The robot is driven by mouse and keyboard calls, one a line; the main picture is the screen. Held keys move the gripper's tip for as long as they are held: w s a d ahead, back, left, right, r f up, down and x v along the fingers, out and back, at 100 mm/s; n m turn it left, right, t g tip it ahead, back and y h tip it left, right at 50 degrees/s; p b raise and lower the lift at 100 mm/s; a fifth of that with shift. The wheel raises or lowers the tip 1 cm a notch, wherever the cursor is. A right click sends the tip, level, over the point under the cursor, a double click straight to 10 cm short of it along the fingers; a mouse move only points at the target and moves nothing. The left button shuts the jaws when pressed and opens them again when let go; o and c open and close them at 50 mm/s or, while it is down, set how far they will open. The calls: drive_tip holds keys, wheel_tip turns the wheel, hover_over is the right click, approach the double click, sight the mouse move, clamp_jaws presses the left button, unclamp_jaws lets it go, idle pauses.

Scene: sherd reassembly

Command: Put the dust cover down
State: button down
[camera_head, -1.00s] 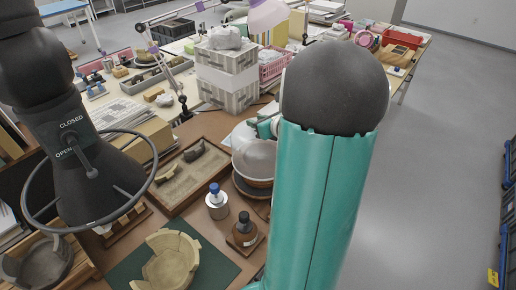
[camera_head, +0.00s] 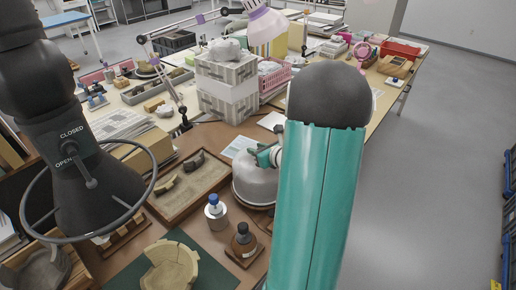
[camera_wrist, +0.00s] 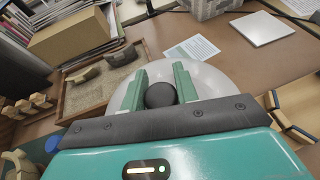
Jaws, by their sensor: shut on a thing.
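The dust cover (camera_head: 252,188) is a pale grey, see-through dome left of my arm in the head view. In the wrist view the dome (camera_wrist: 215,80) spreads out below my gripper, with its round black knob (camera_wrist: 160,96) between the two green fingers. My gripper (camera_head: 268,157) is shut on the knob. The dome stands upright where the bowl was seen, and the bowl is now hidden. Whether its lower rim rests on the surface cannot be told.
A wooden tray (camera_head: 222,172) with sherds lies left of the dome. A white blue-capped bottle (camera_head: 216,211) and a brown bottle (camera_head: 244,240) stand close in front. A part-built pot (camera_head: 170,268) sits on a green mat. White-grey boxes (camera_head: 226,90) stand behind.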

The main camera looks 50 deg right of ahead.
drive_tip(key=shift+f, duration=0.25)
drive_tip(key=c, duration=1.1)
unclamp_jaws()
drive_tip(key=shift+o, duration=0.2)
